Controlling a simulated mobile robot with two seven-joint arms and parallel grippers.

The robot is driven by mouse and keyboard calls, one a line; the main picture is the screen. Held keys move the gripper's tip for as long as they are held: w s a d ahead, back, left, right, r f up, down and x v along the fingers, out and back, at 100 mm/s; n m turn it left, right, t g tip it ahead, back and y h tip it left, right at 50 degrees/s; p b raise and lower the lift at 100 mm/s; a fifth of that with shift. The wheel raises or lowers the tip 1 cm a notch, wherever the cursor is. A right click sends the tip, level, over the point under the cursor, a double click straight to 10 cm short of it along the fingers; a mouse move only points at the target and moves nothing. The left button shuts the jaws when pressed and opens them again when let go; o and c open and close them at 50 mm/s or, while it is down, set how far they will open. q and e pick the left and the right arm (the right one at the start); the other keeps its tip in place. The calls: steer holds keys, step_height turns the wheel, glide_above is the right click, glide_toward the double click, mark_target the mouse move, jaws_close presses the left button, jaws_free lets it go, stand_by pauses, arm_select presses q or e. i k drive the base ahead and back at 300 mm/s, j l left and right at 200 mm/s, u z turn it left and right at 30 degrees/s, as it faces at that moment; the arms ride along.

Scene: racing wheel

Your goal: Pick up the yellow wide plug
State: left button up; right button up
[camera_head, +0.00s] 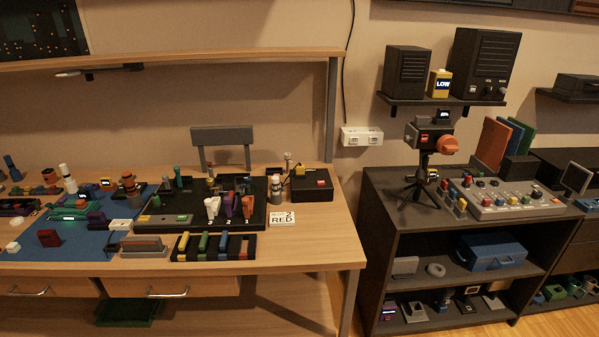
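A yellow piece (183,241), which looks like the wide plug, stands at the left end of a low black rack (212,257) near the table's front edge. Green (203,242), blue (223,242) and red (244,247) pieces stand beside it in the same rack. The yellow piece appears upright, with its lower part hidden in the rack. Neither of my grippers shows in the head view.
The rack stands on a wooden table (325,247) crowded with small parts. The table's right front corner is clear. A dark shelf unit (372,226) stands to the right.

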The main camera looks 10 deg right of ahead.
mark_target(301, 167)
steer(key=i+j+u, duration=0.2)
steer(key=i, duration=0.25)
steer(key=i+j+u, duration=0.2)
steer(key=i, duration=0.3)
steer(key=j, duration=0.1)
